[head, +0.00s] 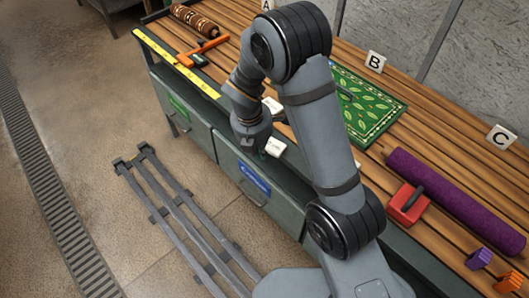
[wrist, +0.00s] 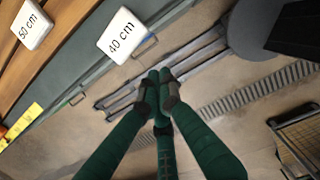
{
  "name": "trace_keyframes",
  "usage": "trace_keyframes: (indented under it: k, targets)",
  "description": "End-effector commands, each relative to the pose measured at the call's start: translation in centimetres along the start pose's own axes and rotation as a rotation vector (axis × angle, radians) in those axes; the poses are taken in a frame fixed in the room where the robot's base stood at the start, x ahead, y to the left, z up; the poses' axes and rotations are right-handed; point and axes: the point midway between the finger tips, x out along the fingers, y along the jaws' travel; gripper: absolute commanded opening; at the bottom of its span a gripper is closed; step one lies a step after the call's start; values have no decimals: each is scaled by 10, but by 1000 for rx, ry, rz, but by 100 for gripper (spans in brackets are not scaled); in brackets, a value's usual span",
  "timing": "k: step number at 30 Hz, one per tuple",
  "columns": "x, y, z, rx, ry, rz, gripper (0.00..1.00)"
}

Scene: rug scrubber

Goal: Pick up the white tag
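Two white tags show in the wrist view. One marked "40 cm" (wrist: 121,36) is at the grey front edge of the bench, above the fingertips in the picture. The other, marked "50 cm" (wrist: 32,24), is farther left by the wooden slats. In the head view, one white tag (head: 275,147) is just right of my gripper (head: 258,149), and another (head: 272,105) is partly behind my arm. My gripper's green fingers (wrist: 160,92) have their tips close together, with nothing visible between them. They appear apart from both tags.
The slatted bench holds a green leaf-patterned rug (head: 370,107), a purple roll (head: 450,195), a red block-like tool (head: 407,205) and an orange tool (head: 203,50). White letter cards B (head: 376,62) and C (head: 501,137) stand behind. Grey rails (head: 170,205) lie beside the drawers.

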Motion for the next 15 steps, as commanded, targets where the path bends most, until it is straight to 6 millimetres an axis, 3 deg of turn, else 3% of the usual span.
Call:
trace_keyframes:
  k: [1, 3, 15]
  targets:
    - [-29, -13, 28, 88, 5, -4, 0]
    - [-40, -29, 41, 347, 46, -16, 0]
    - [-36, -34, 16, 1767, 112, -136, 0]
